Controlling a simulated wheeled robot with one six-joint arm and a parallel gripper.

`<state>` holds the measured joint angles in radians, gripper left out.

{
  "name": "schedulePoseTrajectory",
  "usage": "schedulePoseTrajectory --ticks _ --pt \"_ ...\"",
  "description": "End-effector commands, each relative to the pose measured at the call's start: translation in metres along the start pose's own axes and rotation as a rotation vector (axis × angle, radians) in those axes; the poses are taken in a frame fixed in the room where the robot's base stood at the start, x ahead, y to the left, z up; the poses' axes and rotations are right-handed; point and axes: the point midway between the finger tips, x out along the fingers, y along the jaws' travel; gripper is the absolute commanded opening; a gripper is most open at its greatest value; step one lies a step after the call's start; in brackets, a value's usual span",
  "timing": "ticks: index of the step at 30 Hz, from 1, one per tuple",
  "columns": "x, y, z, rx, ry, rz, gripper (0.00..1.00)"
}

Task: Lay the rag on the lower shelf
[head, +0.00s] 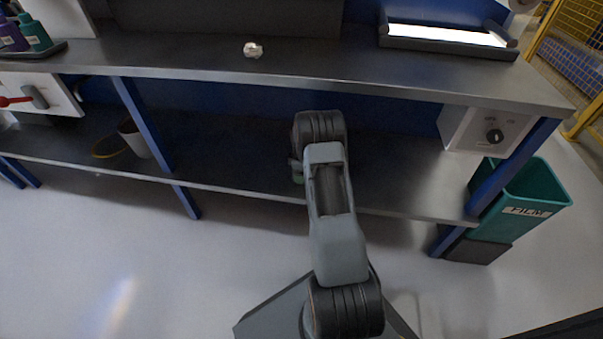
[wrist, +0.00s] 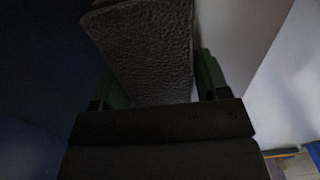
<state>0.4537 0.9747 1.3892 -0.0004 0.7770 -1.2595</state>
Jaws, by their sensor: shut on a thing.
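A grey, rough-textured cloth-like piece, which I take for the rag (wrist: 145,50), fills the space between my fingers in the wrist view. My gripper (wrist: 160,85) is shut on it, with a green finger on each side. In the head view my arm reaches into the gap over the lower shelf (head: 230,150). My own arm hides most of the gripper there, and only a bit of green shows at its left. The rag cannot be made out in the head view. I cannot tell whether it touches the shelf.
The upper worktop (head: 330,75) overhangs the shelf and carries a small white crumpled thing (head: 253,49) and a lit panel (head: 445,36). A cup-like container (head: 132,138) stands on the shelf at left. A control box (head: 487,130) and a teal bin (head: 530,190) are at right.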

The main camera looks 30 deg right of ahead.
Motion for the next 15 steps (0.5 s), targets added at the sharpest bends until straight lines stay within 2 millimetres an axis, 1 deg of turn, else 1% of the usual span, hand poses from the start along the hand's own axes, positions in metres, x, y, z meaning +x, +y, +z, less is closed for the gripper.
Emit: schedulePoseTrajectory --ticks 4,5,12,15 --pt "0.0045 -0.0002 0.0000 0.000 0.000 -0.001 0.46" --pt "0.0031 -0.0001 0.0000 0.000 0.000 0.000 0.71" --pt "0.0029 -0.0002 0.0000 0.000 0.000 0.000 0.94" --pt "0.0029 -0.0002 0.0000 0.000 0.000 0.000 0.94"
